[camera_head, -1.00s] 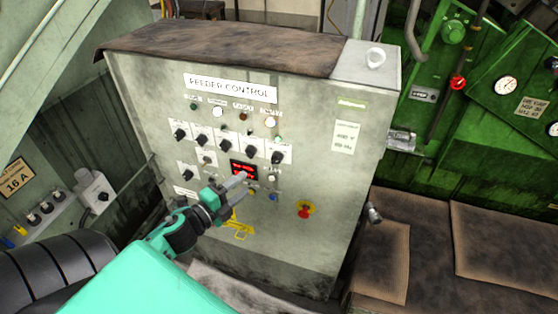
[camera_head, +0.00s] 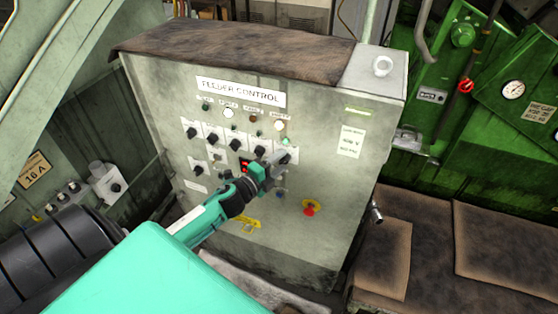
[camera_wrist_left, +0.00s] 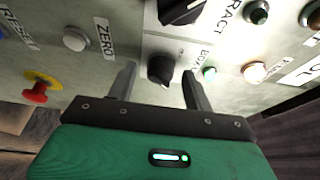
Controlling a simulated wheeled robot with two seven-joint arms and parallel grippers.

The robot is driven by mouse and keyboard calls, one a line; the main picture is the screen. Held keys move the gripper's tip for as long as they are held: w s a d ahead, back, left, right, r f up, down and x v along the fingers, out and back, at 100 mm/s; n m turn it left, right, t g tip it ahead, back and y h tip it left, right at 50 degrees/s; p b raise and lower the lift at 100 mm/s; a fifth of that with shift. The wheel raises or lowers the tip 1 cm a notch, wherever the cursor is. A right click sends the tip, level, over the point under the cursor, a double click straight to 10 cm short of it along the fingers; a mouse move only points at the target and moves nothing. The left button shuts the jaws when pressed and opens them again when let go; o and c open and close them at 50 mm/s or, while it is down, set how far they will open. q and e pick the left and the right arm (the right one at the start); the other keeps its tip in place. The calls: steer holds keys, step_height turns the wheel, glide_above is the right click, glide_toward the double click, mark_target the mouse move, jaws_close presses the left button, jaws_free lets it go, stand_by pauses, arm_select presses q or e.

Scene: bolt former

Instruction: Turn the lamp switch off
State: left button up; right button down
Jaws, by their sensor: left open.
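The grey feeder control panel (camera_head: 340,195) carries rows of black rotary knobs, small lamps and buttons. My left gripper (camera_head: 279,157) is in front of its right-middle part, hiding some controls there. In the left wrist view my left gripper (camera_wrist_left: 160,73) is open, with a small black knob (camera_wrist_left: 161,70) showing between its fingertips. I cannot tell whether the fingers touch it. A lit green lamp (camera_wrist_left: 210,73) sits just right of the knob, with a partly hidden label between. I cannot read a lamp label on any switch. My right gripper is not in view.
A larger black knob (camera_wrist_left: 182,10) sits close above the fingers. Green machinery (camera_head: 470,130) stands at the right.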

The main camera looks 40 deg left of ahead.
arm_select(q)
steer(key=shift+w, duration=0.1)
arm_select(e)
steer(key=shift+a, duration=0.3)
arm_select(q)
steer(key=c, duration=1)
steer(key=shift+o, duration=0.2)
steer(key=n+t+y+b, duration=0.1)
steer(key=n+y+b, duration=0.1)
steer(key=n, duration=0.4)
steer(key=n+t+y+b, duration=0.2)
steer(key=n+b, duration=0.3)
steer(key=n, duration=0.1)
steer(key=f+n+t+y+b, duration=0.1)
steer(key=n+y+b, duration=0.1)
steer(key=n+b, duration=0.2)
steer(key=shift+w+d+n, duration=0.1)
steer(key=shift+d+n, duration=0.1)
steer(key=shift+n, duration=0.5)
steer(key=shift+d+n, duration=0.2)
steer(key=shift+n, duration=0.5)
steer(key=shift+n+y, duration=0.9)
steer(key=shift+n, duration=0.8)
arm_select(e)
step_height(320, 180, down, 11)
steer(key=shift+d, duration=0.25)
arm_select(q)
steer(key=shift+d+n, duration=0.1)
steer(key=shift+n, duration=0.2)
